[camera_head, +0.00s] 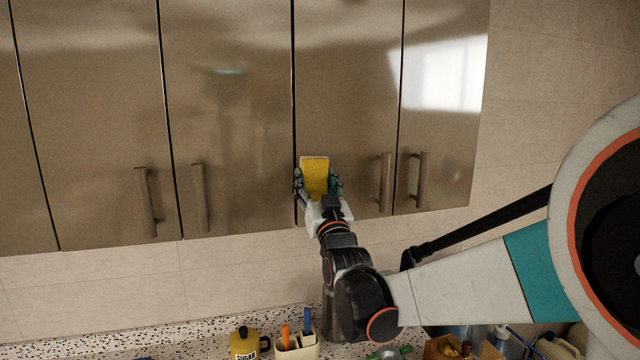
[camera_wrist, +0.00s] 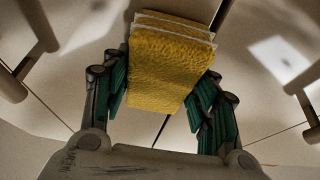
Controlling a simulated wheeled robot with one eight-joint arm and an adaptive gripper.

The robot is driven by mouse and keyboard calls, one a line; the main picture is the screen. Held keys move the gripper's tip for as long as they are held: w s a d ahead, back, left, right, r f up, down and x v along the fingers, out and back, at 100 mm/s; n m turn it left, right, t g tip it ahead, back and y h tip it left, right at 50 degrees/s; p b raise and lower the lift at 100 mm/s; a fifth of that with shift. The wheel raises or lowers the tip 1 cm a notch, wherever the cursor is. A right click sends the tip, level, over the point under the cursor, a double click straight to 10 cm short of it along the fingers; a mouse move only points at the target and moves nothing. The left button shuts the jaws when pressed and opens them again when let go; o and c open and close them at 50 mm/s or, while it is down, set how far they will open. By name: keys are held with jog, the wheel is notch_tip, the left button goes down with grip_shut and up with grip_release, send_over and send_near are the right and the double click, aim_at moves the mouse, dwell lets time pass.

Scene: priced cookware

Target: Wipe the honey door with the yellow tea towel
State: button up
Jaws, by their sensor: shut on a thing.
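The yellow tea towel (camera_head: 314,175) is a folded yellow pad held upright in front of the glossy brown cabinet doors (camera_head: 345,90). In the wrist view the towel (camera_wrist: 168,70) has a textured yellow face and pale layers at its top edge. My gripper (camera_head: 318,188) is shut on the towel, with teal finger pads on both sides of it. The towel is at the lower left of the door right of the middle seam; I cannot tell whether it touches. Which door is the honey door cannot be told, as all look alike.
Bar handles stick out from the doors, one (camera_head: 386,183) just right of my gripper and another (camera_head: 200,197) to the left. Below, the speckled counter (camera_head: 190,345) holds a yellow sugar canister (camera_head: 244,344), a utensil holder (camera_head: 296,347) and a wooden box (camera_head: 450,350).

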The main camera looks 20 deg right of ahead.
aim_at(342, 164)
jog(key=shift+a, duration=0.3)
jog(key=shift+r+p, duration=0.55)
jog(key=shift+r, duration=0.4)
jog(key=shift+d+f+b, duration=0.1)
jog(key=shift+d+b, duration=0.3)
jog(key=shift+d, duration=3.8)
jog(key=s, duration=0.6)
jog(key=shift+p, duration=0.35)
jog(key=shift+s, duration=0.2)
jog(key=s, duration=0.2)
jog(key=shift+s, duration=0.4)
